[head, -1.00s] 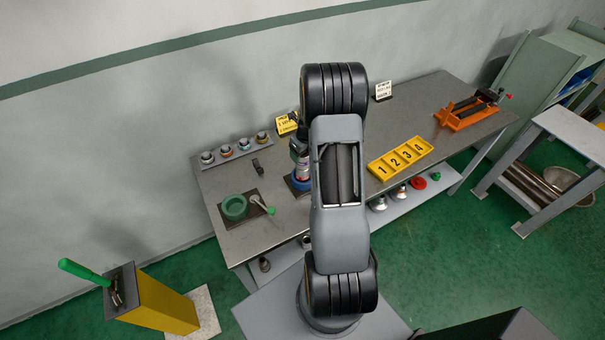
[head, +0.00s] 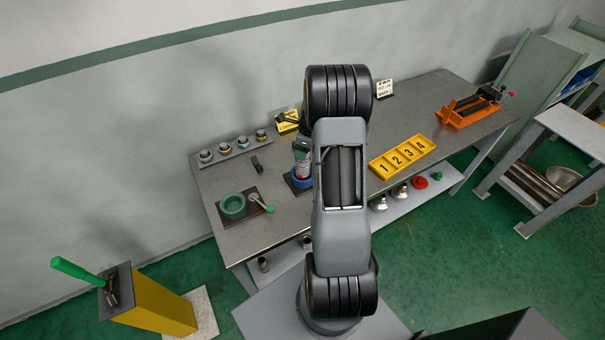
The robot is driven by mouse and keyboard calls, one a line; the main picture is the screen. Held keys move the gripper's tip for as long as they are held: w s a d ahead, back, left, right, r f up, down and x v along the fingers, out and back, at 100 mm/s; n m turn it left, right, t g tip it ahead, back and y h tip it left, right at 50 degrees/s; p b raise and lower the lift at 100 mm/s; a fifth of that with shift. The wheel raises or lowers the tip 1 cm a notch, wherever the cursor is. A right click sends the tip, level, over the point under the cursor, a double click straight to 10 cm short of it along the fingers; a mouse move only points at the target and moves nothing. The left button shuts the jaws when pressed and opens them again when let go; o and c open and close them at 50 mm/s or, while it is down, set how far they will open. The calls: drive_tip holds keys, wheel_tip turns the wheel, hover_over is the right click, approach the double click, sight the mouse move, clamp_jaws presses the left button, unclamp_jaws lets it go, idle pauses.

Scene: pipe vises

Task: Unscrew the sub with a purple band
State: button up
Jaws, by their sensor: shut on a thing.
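A short upright part (head: 303,169) with pale and reddish colouring stands in a blue holder (head: 298,186) on the workbench, left of my arm. My gripper (head: 302,148) shows only in part at the top of this part, beside my arm link. It is shut at that part's upper end, but its fingertips are small and partly hidden. I cannot make out a purple band. A grey rack (head: 234,152) at the back left of the bench holds several small subs with coloured bands, too small to read surely.
A green ring (head: 232,206) and a green-handled tool (head: 260,202) lie on a dark mat at the left. A yellow numbered tray (head: 402,156) and an orange vise (head: 470,108) are on the right. Several parts sit on the lower shelf (head: 452,178). A yellow post (head: 160,305) stands front left.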

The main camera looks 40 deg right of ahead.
drive_tip(key=n, duration=0.3)
drive_tip(key=shift+n+g, duration=0.3)
drive_tip(key=n, duration=0.3)
drive_tip(key=shift+n+g+y+b, duration=0.3)
drive_tip(key=shift+n, duration=0.6)
drive_tip(key=o, duration=0.5)
drive_tip(key=shift+n, duration=0.3)
drive_tip(key=shift+c, duration=0.2)
drive_tip(key=c, duration=0.5)
drive_tip(key=shift+c, duration=0.2)
drive_tip(key=shift+r+p, duration=0.5)
drive_tip(key=shift+r, duration=0.35)
drive_tip(key=shift+r+p, duration=1.25)
drive_tip(key=shift+r, duration=0.55)
